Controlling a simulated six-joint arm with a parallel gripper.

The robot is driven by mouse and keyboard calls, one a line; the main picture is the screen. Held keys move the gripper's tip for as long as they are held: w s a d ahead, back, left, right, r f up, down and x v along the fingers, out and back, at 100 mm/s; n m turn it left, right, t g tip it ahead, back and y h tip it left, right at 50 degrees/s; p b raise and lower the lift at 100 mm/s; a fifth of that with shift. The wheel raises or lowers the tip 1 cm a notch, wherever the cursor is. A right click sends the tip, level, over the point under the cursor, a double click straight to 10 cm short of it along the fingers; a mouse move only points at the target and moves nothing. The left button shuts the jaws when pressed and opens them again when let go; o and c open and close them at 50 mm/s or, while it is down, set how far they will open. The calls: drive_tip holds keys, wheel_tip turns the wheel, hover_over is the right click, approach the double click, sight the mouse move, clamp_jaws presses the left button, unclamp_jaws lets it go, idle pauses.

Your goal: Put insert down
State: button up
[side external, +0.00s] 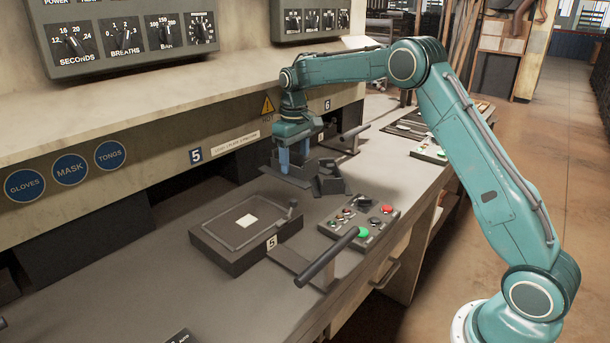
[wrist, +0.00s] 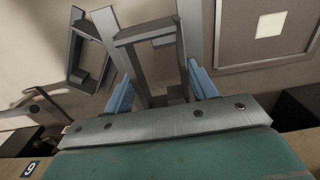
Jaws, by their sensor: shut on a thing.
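My gripper (side external: 290,158) points down over the bench near the back wall, its blue fingers low at a dark grey insert (side external: 289,177). In the wrist view, the fingers of my gripper (wrist: 161,89) are shut on this insert, an open rectangular frame (wrist: 147,31) with one finger at each side. Whether its underside touches the bench I cannot tell. A second similar dark frame (wrist: 74,52) lies to its left in the wrist view, apart from it. Dark pieces (side external: 329,184) sit close to the right of the gripper in the side view.
A mould plate (side external: 207,224) with a pale square (side external: 247,220) lies to the left of the gripper. A button box (side external: 362,222) and a lever handle (side external: 327,258) stand nearer the bench's front edge. A wall with signs (side external: 70,168) runs close behind.

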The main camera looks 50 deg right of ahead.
sight(283, 175)
drive_tip(key=shift+w+a+r+m, duration=0.1)
drive_tip(key=shift+a+r+m, duration=0.1)
drive_tip(key=shift+a+m, duration=0.5)
drive_tip(key=shift+w+a+r+m, duration=0.1)
drive_tip(key=shift+a+r+m, duration=0.15)
drive_tip(key=shift+a+m, duration=0.45)
drive_tip(key=shift+w+a+r+m, duration=0.1)
drive_tip(key=shift+a+r+m, duration=0.1)
drive_tip(key=shift+a+m, duration=0.5)
drive_tip(key=s+a+r+m, duration=0.1)
drive_tip(key=a+r+m, duration=0.3)
drive_tip(key=a+m, duration=0.9)
drive_tip(key=shift+s+a+m, duration=0.2)
drive_tip(key=shift+a+m, duration=0.15)
drive_tip(key=shift+m, duration=0.15)
drive_tip(key=shift+f, duration=0.1)
drive_tip(key=shift+f, duration=3.1)
drive_tip(key=shift+f, duration=0.1)
drive_tip(key=shift+f, duration=1.8)
drive_tip(key=shift+f, duration=0.15)
